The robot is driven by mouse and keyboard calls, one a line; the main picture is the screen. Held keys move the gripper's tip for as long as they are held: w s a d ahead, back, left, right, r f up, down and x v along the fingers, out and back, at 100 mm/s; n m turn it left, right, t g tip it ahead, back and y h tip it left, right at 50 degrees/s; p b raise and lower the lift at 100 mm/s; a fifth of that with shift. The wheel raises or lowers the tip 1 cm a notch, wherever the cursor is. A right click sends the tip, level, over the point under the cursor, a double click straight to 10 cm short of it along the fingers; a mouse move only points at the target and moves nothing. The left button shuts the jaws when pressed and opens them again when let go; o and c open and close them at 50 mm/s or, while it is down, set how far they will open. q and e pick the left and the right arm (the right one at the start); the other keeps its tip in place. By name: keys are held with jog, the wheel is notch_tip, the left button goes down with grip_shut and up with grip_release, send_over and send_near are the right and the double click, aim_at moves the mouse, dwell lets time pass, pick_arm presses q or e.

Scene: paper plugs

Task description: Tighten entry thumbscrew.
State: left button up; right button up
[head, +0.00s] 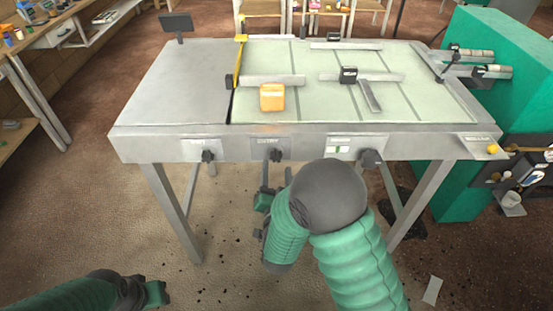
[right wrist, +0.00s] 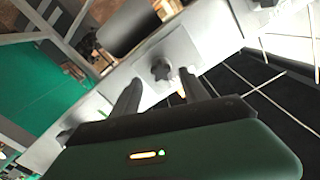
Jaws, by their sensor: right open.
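Three dark star-shaped knobs sit under labels along the table's front face: a left one (head: 207,156), a middle one (head: 276,155) and a right one (head: 371,159). My right gripper (head: 277,176) is open just below the middle knob, partly hidden by my arm. In the right wrist view a dark knob (right wrist: 160,70) lies ahead of the open, empty fingers (right wrist: 159,86), apart from them. My left gripper (head: 156,293) is low at the left, away from the table; its jaws are unclear.
The metal table (head: 165,90) carries a pale green bed with grey bars (head: 272,80) and a yellow-orange block (head: 272,98). A green panel (head: 465,185) with a tool holder stands at the right. A workbench is at the far left. The floor at front left is mostly clear.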

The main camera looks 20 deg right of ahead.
aim_at(276, 159)
jog(key=shift+d, duration=0.1)
jog(key=n+p, duration=0.1)
jog(key=n, duration=0.2)
jog(key=n+p, duration=0.2)
jog(key=n, duration=0.1)
jog(key=n+p, duration=0.2)
jog(key=n, duration=0.1)
jog(key=shift+a+r+n, duration=0.35)
jog(key=shift+n, duration=0.05)
jog(key=shift+f+n, duration=0.1)
jog(key=shift+n, duration=0.7)
jog(key=shift+d+f+n, duration=0.15)
jog(key=shift+f+n, duration=0.05)
jog(key=shift+n, duration=0.1)
jog(key=shift+f, duration=0.1)
jog(key=shift+x, duration=1.95)
